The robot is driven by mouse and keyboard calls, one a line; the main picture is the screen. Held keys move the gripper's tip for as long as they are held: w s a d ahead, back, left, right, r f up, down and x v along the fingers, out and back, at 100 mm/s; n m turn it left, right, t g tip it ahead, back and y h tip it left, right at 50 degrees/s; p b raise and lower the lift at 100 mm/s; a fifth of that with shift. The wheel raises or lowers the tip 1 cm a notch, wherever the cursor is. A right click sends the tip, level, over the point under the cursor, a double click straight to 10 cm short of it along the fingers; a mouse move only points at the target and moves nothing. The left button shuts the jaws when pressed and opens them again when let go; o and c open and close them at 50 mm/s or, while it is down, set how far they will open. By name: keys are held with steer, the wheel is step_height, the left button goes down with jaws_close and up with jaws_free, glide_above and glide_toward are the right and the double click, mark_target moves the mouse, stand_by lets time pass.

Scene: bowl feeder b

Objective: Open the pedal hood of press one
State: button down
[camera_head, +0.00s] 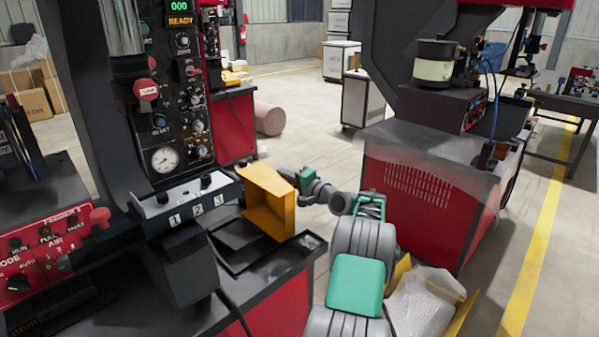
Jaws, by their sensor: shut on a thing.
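The yellow pedal hood (267,194) stands near the middle of the picture, above a black tray-like base on the red-sided bench (285,302). It looks tilted, and its hollow side shows toward me. My gripper (300,180) comes from the right and is shut on the hood's right edge. The fingertips are small and partly hidden, so the exact grip is hard to make out. Press one (180,90), with its dark control panel and READY display, rises behind and to the left of the hood.
A red control panel (50,250) is at the far left. A red cabinet (415,205) stands to the right of my arm, with clear wrapping (428,300) below it. Open floor lies behind.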

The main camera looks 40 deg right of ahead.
steer(key=shift+f, duration=0.45)
steer(key=c, duration=1.6)
jaws_free()
steer(key=shift+c, duration=0.2)
steer(key=shift+o, duration=0.7)
steer(key=shift+d+r, duration=0.1)
steer(key=s, duration=0.8)
steer(key=shift+d+r+b, duration=0.1)
steer(key=shift+r+b, duration=0.15)
steer(key=shift+b, duration=0.05)
